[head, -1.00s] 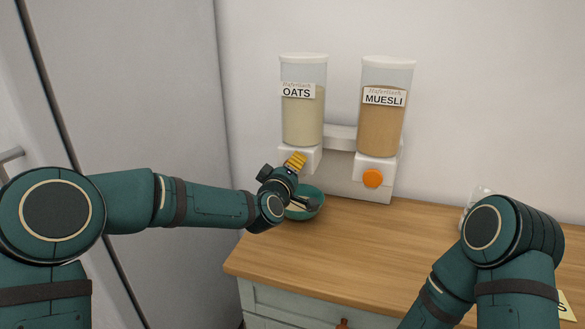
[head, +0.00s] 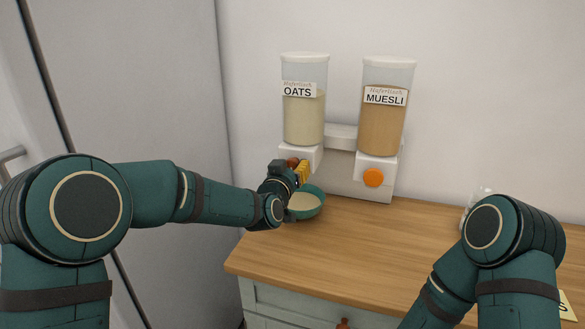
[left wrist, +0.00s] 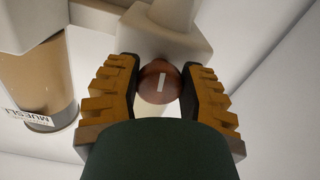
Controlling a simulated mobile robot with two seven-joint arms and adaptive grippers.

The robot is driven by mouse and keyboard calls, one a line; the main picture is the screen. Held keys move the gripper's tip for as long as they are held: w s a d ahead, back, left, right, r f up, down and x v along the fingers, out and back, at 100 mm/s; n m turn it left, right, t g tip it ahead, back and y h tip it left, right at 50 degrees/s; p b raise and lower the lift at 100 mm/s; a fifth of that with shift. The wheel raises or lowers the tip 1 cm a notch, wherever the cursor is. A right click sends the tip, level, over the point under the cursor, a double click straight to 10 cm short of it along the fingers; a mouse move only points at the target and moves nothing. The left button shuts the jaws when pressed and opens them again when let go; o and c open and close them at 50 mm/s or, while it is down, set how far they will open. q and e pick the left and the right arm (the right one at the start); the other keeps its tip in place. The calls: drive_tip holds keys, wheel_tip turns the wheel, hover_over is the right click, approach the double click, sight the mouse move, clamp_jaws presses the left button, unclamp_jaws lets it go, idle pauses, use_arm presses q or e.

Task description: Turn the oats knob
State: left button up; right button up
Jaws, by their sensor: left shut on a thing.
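The oats dispenser (head: 304,105) is a clear canister with pale contents and a label reading OATS. Its brown knob (left wrist: 158,82) has a light stripe and sits between the fingertips of my left gripper (left wrist: 160,85) in the left wrist view. In the head view my left gripper (head: 299,169) is at the front of the dispenser's white base (head: 300,153) and covers most of the knob. It is shut on the knob, a finger on each side. A teal bowl (head: 317,204) with pale contents stands below. My right gripper is out of view.
The muesli dispenser (head: 384,110) with an orange knob (head: 373,177) hangs close on the right. The wooden counter (head: 390,250) is clear in the middle. A clear object (head: 477,197) stands partly hidden behind my right arm.

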use_arm(q)
drive_tip(key=shift+m, duration=0.9)
drive_tip(key=o, duration=1.2)
drive_tip(key=v, duration=1.2)
